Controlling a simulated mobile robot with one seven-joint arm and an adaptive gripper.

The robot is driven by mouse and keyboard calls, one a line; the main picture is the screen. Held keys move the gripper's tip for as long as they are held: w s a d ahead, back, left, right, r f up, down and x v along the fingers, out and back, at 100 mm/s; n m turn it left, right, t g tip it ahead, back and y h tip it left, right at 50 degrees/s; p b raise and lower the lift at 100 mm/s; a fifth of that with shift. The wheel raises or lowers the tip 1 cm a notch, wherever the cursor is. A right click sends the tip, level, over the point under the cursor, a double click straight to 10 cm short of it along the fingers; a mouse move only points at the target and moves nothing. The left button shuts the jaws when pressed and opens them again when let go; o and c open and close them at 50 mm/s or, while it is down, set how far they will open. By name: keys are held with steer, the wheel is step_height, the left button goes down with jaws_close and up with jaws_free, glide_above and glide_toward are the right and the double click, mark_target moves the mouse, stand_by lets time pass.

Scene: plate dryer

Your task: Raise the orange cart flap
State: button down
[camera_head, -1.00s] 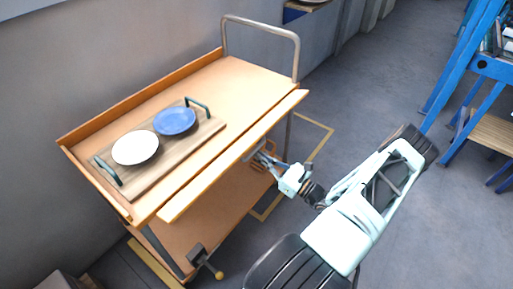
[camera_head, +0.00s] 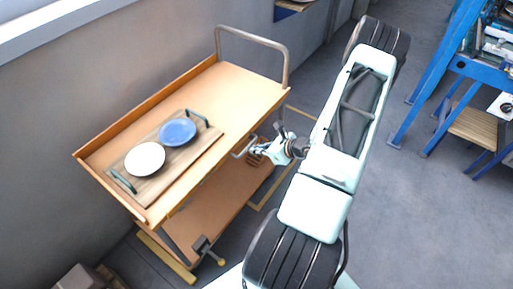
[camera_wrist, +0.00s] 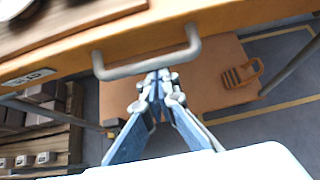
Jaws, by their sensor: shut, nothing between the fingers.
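The orange cart (camera_head: 235,85) stands against the wall. Its front flap (camera_wrist: 230,17) is an orange strip along the near long edge, with a grey bar handle (camera_wrist: 145,66) on its outer face. In the head view the flap lies close along the cart's edge and its handle (camera_head: 244,148) sticks out; its exact tilt is hard to tell. My gripper (camera_wrist: 157,80) is shut and empty, with its fingertips just below the handle's bar in the wrist view. In the head view my gripper (camera_head: 260,150) is just outside the flap; whether it touches the handle is unclear.
A wooden board (camera_head: 188,160) on the cart top carries a white plate (camera_head: 145,158) and a blue plate (camera_head: 177,132). A lower shelf (camera_head: 190,220) lies beneath. A metal push handle (camera_head: 252,36) rises at the far end. Blue shelving (camera_head: 430,95) stands at right, with open floor between.

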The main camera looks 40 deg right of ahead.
steer(key=shift+w+a+r+g+h, duration=0.15)
steer(key=shift+w+r+g, duration=0.1)
steer(key=shift+r+g, duration=0.2)
steer(key=shift+w+a+r+g+h, duration=0.1)
steer(key=shift+w+r+g+h, duration=0.1)
steer(key=shift+r+g, duration=0.25)
steer(key=shift+w+r, duration=0.2)
step_height(320, 180, down, 4)
steer(key=s+d+b, duration=0.1)
steer(key=s+b, duration=0.2)
steer(key=b, duration=0.1)
steer(key=w+r+p+v, duration=0.1)
steer(key=v, duration=0.9)
steer(key=shift+a, duration=0.2)
steer(key=shift+w, duration=0.2)
